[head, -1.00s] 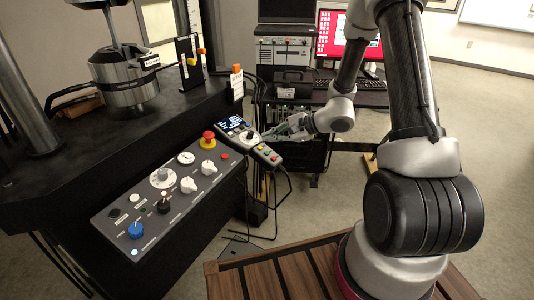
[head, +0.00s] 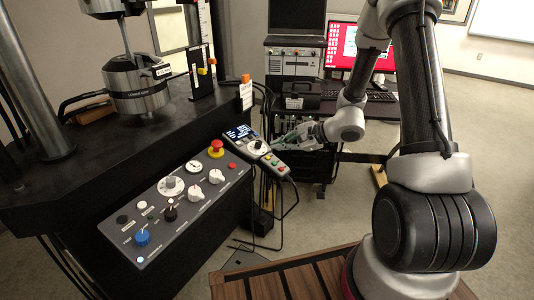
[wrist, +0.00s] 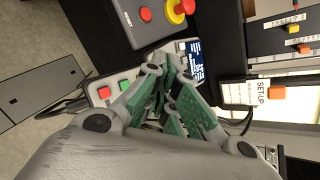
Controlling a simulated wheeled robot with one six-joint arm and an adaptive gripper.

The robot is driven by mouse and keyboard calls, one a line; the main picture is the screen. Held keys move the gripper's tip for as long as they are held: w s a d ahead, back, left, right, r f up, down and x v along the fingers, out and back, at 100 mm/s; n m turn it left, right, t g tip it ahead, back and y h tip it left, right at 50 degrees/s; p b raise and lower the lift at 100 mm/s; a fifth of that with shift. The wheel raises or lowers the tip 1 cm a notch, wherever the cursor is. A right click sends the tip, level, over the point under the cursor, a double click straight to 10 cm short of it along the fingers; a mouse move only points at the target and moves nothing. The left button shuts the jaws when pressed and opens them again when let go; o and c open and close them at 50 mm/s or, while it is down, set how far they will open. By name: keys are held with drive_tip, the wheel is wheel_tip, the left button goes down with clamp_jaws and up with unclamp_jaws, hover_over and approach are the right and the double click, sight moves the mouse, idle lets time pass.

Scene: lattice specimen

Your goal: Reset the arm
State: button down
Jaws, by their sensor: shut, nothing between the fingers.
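My arm (head: 436,110) reaches away toward the test machine, bent at the elbow. My gripper (head: 277,143) is at the handheld control box (head: 258,152), close to its right side. In the wrist view my gripper (wrist: 168,78) has its green-padded fingers together with nothing held. The fingers cover the middle of the control box, leaving its screen (wrist: 191,58) and a red button (wrist: 105,93) and green button visible. I cannot tell whether the fingertips touch the box.
A grey control panel (head: 185,224) with knobs and a red emergency stop (head: 216,148) slopes along the machine's front. A monitor (head: 352,45) and keyboard stand behind. Open floor (head: 476,160) lies at the right.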

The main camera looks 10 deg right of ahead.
drive_tip(key=s+d+r+n+g+h, duration=0.1)
drive_tip(key=s+d+r+n+g, duration=0.2)
drive_tip(key=s, duration=0.6)
drive_tip(key=s+n+g, duration=0.3)
drive_tip(key=s+g, duration=0.2)
drive_tip(key=s, duration=0.4)
drive_tip(key=s+d+r+n+t+h, duration=0.2)
drive_tip(key=s+d+r+n+h, duration=0.2)
drive_tip(key=r, duration=0.6)
drive_tip(key=s+d+r+n+t+h, duration=0.3)
drive_tip(key=s+r, duration=0.5)
drive_tip(key=r, duration=0.3)
drive_tip(key=shift+s+d+n+h, duration=0.2)
drive_tip(key=shift+d+n+h, duration=0.9)
drive_tip(key=shift+d, duration=0.8)
